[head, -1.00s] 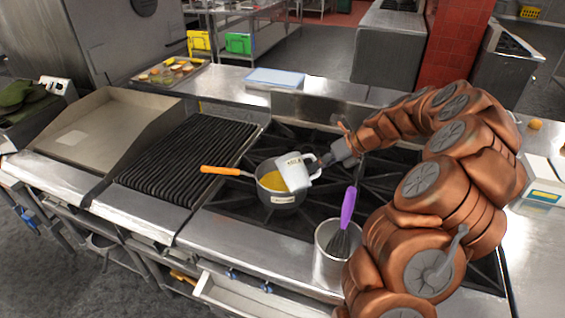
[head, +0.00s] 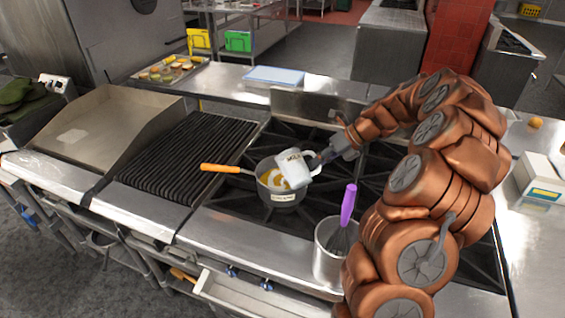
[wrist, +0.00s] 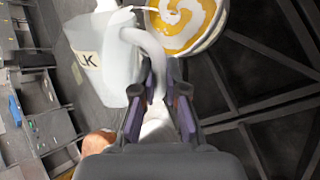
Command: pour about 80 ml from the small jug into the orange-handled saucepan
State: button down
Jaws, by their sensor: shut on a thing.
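The small white jug (head: 292,168), with a label ending in "LK" in the wrist view (wrist: 112,68), is tilted over the orange-handled saucepan (head: 283,196). My gripper (head: 322,160) is shut on the jug's handle, which shows between the fingers in the wrist view (wrist: 157,100). A thin white stream leaves the jug's lip in the wrist view and reaches the pan. The saucepan stands on the burner grate with its orange handle (head: 220,169) pointing left. It holds yellow-orange liquid with white swirls (wrist: 186,22). The jug hides part of the pan's inside in the head view.
A metal container (head: 328,262) with a purple-handled whisk (head: 348,206) stands in front right of the pan. A ribbed grill (head: 187,150) is to the left. A tray of food (head: 170,70) and a pale blue board (head: 273,76) lie behind.

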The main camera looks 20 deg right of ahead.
jog(key=shift+w+r+g, duration=0.1)
jog(key=shift+r+g, duration=0.2)
jog(key=shift+g, duration=0.2)
dwell(0.4)
jog(key=shift+w+r+m+g, duration=0.2)
jog(key=shift+w+g, duration=0.2)
jog(key=shift+w, duration=0.05)
jog(key=shift+w+r+m+g, duration=0.2)
jog(key=shift+w+g, duration=0.2)
dwell(0.3)
jog(key=shift+s+f+t, duration=0.15)
jog(key=shift+s+t, duration=0.25)
jog(key=shift+s+f+t, duration=0.2)
jog(key=shift+s+t, duration=0.1)
jog(key=shift+s, duration=0.05)
